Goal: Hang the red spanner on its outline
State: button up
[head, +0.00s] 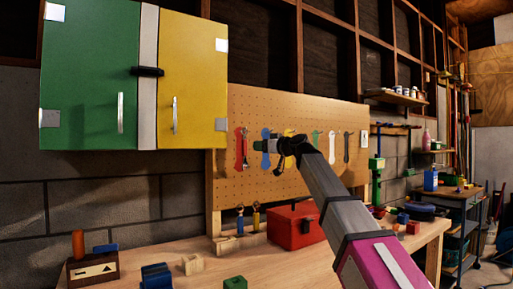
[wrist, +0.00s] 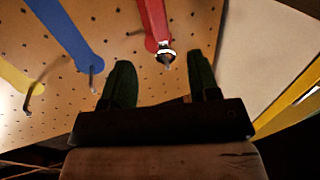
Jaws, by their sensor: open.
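The red spanner (head: 241,148) is upright against the pegboard, at the left of a row of coloured tool shapes. The wrist view shows its red shape (wrist: 154,18) with a shiny ring at a peg. I cannot clearly separate the spanner from its red outline, nor tell if the ring is fully over the peg. My gripper (head: 262,146) is in front of the board, to the right of the red shape. In the wrist view my gripper (wrist: 160,80) is open and empty, with the red shape's ringed end just beyond, between its dark fingers.
A blue shape (wrist: 68,38) and a yellow one (wrist: 18,76) with pegs are beside the red one. Below the pegboard (head: 225,185), a red toolbox (head: 295,228) and small blocks stand on the workbench (head: 205,262). Green and yellow cabinet doors (head: 85,90) are at upper left.

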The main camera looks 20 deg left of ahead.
aim_at(246, 145)
jog(key=x, duration=1)
jog(key=shift+w+a, duration=0.1)
jog(key=shift+a, duration=0.2)
grip_shut()
grip_release()
